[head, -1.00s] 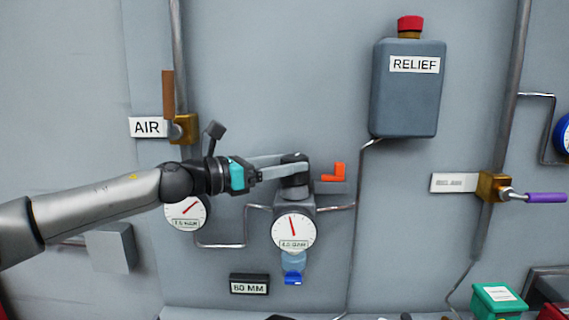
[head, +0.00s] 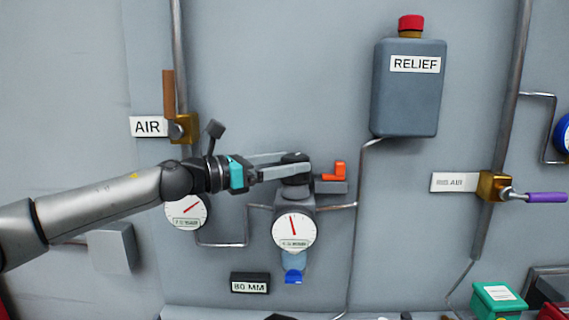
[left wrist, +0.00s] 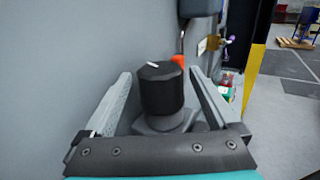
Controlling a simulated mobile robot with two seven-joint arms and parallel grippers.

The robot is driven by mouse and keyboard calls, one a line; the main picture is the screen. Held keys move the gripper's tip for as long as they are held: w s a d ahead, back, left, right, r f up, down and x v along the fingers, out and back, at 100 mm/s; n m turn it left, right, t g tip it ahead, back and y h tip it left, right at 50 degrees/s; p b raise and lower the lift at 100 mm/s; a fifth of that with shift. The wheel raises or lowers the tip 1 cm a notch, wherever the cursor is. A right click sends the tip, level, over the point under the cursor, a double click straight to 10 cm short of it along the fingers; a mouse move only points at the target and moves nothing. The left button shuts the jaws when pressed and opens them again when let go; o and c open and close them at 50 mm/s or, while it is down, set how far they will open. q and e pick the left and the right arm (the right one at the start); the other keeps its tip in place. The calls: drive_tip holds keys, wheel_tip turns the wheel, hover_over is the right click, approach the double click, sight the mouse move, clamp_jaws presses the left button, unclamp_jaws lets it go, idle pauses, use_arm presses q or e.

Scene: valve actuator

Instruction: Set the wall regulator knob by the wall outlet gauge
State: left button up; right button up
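The black regulator knob (left wrist: 161,88) stands on the grey regulator body and has a white mark on its top. In the head view the knob (head: 294,158) is partly covered by my left gripper (head: 287,165). The left gripper's fingers lie on either side of the knob, and the left wrist view shows gaps between knob and fingers, so it is open. The outlet gauge (head: 293,232) below the knob has a red needle pointing up and slightly left. Another gauge (head: 186,211) at left, partly behind my arm, has its needle pointing up and right. My right gripper is not in view.
An orange handle (head: 335,171) sits close to the right of the regulator. The AIR valve (head: 185,128) is above my left arm. A grey RELIEF tank (head: 408,90) hangs at upper right. A label reading 80 MM (head: 250,283) is below left.

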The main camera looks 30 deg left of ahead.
use_arm(q)
drive_tip(key=shift+o, duration=0.3)
drive_tip(key=shift+d+f+n+t+y+b, duration=0.1)
drive_tip(key=shift+n+t+y+b, duration=0.25)
drive_tip(key=shift+y, duration=0.25)
drive_tip(key=shift+n+y, duration=0.25)
drive_tip(key=shift+y, duration=0.05)
